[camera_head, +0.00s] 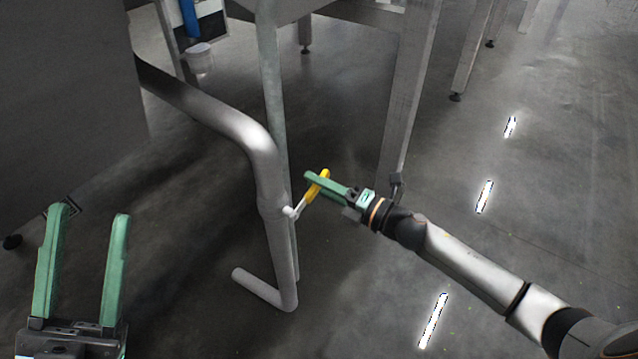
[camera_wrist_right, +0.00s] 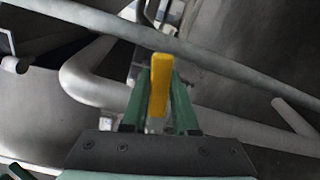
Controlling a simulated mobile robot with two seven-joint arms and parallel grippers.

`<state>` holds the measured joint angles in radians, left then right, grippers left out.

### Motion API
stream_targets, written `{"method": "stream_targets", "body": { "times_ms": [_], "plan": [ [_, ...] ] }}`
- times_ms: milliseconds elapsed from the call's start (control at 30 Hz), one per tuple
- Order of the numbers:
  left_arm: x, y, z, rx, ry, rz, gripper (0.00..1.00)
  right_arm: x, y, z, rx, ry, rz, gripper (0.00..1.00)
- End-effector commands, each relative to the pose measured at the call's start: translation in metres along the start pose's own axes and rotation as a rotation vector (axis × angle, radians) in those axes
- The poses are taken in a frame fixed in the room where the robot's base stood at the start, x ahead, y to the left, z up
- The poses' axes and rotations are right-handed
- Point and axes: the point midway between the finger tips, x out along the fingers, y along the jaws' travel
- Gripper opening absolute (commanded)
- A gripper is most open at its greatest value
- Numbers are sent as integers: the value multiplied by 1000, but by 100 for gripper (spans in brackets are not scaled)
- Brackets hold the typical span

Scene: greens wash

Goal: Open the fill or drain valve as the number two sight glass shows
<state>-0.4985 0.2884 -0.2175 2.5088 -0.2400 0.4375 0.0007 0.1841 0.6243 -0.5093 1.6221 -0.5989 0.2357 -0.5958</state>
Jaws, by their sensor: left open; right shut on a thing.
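A valve with a yellow lever handle (camera_head: 316,187) sits on a grey metal pipe (camera_head: 277,220) in the head view. My right gripper (camera_head: 314,183) is shut on the yellow handle, which slants up and to the right from its pale stem. In the right wrist view the yellow handle (camera_wrist_right: 159,84) stands between the two green fingers. My left gripper (camera_head: 88,222) is open and empty at the lower left. A sight glass with a blue column (camera_head: 188,17) shows only in part at the top; its markings and number cannot be read.
A large grey tank (camera_head: 70,100) fills the upper left. A thin upright pipe (camera_head: 270,90) runs behind the valve pipe, and a metal leg (camera_head: 408,95) stands right of it. The floor (camera_head: 540,200) at right is open.

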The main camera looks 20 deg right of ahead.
Motion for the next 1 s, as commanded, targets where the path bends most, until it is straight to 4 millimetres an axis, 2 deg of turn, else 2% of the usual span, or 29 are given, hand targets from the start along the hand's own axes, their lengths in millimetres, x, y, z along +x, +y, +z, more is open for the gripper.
{"method": "stream_targets", "body": {
  "times_ms": [33,200,467,500,700,767,1000],
  "plan": [
    [5,-3,-5,9,0,0,50,0,9,0,-60,1,0,0],
    [6,-6,-7,17,0,-9,50,0,16,-2,-185,1,0,0],
    [5,-6,-7,17,-2,-16,50,0,15,-2,-190,1,0,0],
    [5,-6,-7,17,-2,-16,50,0,15,-2,-189,1,0,31],
    [5,-6,-6,17,-4,-15,50,0,15,-2,-188,1,0,53],
    [6,-6,-6,18,-3,-15,50,0,15,-2,-187,0,0,57],
    [6,-6,-7,21,1,-10,50,-1,15,-2,-187,0,0,57]
  ]
}}
